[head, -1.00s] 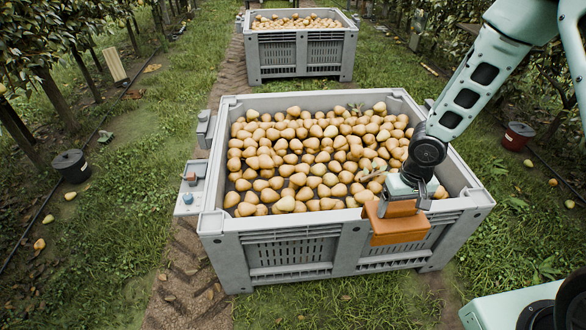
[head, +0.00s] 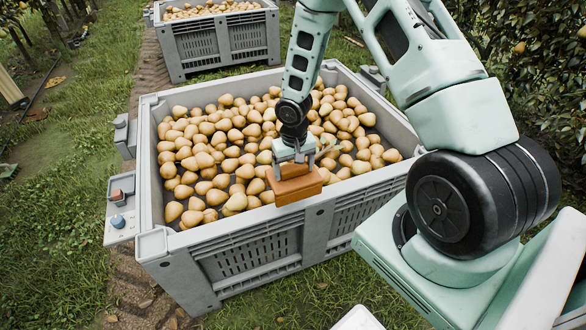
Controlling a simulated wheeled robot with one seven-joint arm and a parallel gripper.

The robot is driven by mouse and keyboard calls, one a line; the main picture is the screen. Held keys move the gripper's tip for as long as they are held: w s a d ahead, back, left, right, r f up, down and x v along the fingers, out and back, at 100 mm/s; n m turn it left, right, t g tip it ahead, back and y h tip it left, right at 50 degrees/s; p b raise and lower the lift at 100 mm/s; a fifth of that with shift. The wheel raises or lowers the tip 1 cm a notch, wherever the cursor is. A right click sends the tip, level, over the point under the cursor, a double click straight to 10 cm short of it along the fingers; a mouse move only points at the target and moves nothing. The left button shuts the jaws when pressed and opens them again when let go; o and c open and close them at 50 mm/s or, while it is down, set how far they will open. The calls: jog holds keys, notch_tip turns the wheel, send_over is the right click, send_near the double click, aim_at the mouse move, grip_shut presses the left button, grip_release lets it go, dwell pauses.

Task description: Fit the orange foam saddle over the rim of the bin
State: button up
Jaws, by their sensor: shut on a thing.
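The orange foam saddle (head: 297,187) is in the head view, at the front rim of the near grey bin (head: 225,242), right of the middle of that side. My gripper (head: 294,160) is shut on the saddle from above. The saddle's lower edge overlaps the inner edge of the front rim in the picture. I cannot tell whether it touches the rim or hovers above it. The saddle's underside is hidden. Pears (head: 230,150) fill the bin behind the saddle.
A second grey bin of pears (head: 222,45) stands behind. A small side shelf with a blue knob (head: 118,220) is on the near bin's left side. My arm spans the right of the picture. Grass lies in front and to the left; trees stand at right.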

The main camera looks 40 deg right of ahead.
jog(key=shift+f+b, duration=4.55)
jog(key=shift+f, duration=1.3)
jog(key=shift+f, duration=0.3)
jog(key=o, duration=0.9)
notch_tip(320, 180, up, 17)
jog(key=shift+r+p, duration=0.2)
jog(key=shift+p, duration=0.75)
